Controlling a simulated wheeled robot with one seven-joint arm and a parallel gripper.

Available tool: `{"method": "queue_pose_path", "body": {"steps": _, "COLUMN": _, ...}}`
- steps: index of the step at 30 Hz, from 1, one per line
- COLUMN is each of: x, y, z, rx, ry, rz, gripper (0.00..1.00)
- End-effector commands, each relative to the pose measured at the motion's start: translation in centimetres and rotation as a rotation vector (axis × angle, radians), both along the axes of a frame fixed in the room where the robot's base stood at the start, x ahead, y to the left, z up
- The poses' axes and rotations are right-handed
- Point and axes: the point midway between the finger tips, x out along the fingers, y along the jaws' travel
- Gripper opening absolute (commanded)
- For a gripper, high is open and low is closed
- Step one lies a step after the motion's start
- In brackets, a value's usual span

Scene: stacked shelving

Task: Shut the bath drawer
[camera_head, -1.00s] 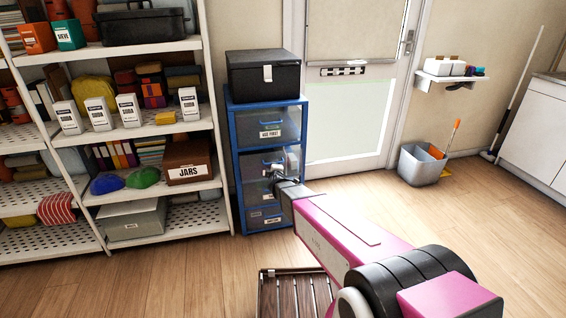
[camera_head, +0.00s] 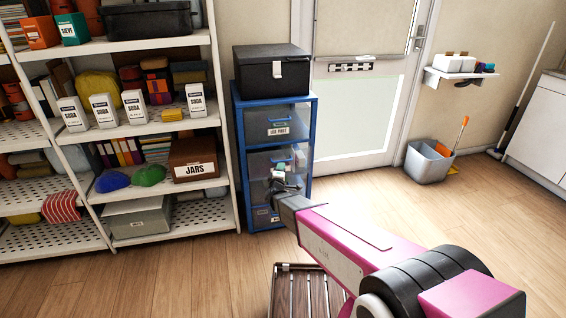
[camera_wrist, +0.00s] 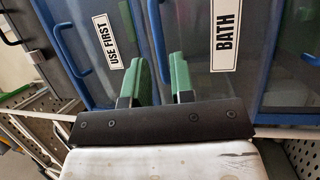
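The blue drawer unit (camera_head: 239,150) stands between the shelving and the door. Its BATH drawer (camera_wrist: 270,85) has a clear front and a white label in the wrist view, beside the USE FIRST drawer (camera_wrist: 85,70). In the head view, the BATH drawer's middle front (camera_head: 258,166) is partly hidden by my gripper; how far it stands out is hard to tell. My gripper (camera_head: 283,180) is in front of the unit, at about the lower edge of that drawer.
A black box (camera_head: 272,72) sits on top of the unit. A white shelving rack (camera_head: 222,120) with jars, boxes and cartons stands close at left. A slatted wooden stand (camera_head: 312,290) is on the floor in front. A grey bucket (camera_head: 427,163) is at right; floor between is clear.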

Motion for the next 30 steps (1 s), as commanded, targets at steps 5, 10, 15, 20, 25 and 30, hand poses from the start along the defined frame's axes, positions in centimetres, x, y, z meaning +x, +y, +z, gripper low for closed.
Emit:
{"method": "queue_pose_path", "body": {"steps": 5, "x": 3.5, "y": -0.3, "z": 0.4, "rx": 0.001, "ry": 0.000, "rz": -0.001, "gripper": 0.23}}
{"method": "queue_pose_path", "body": {"steps": 10, "x": 5.3, "y": -0.6, "z": 0.8, "rx": 0.001, "ry": 0.001, "rz": 0.000, "gripper": 0.23}}
{"method": "queue_pose_path", "body": {"steps": 15, "x": 5.6, "y": -0.7, "z": 0.9, "rx": 0.001, "ry": 0.001, "rz": 0.000, "gripper": 0.23}}
{"method": "queue_pose_path", "body": {"steps": 20, "x": 5.6, "y": -0.7, "z": 0.9, "rx": 0.000, "ry": 0.001, "rz": 0.000, "gripper": 0.20}}
{"method": "queue_pose_path", "body": {"steps": 25, "x": 5.6, "y": -0.7, "z": 0.9, "rx": 0.000, "ry": 0.002, "rz": 0.000, "gripper": 0.00}}
{"method": "queue_pose_path", "body": {"steps": 30, "x": 6.5, "y": -0.4, "z": 0.8, "rx": 0.001, "ry": 0.001, "rz": 0.000, "gripper": 0.00}}
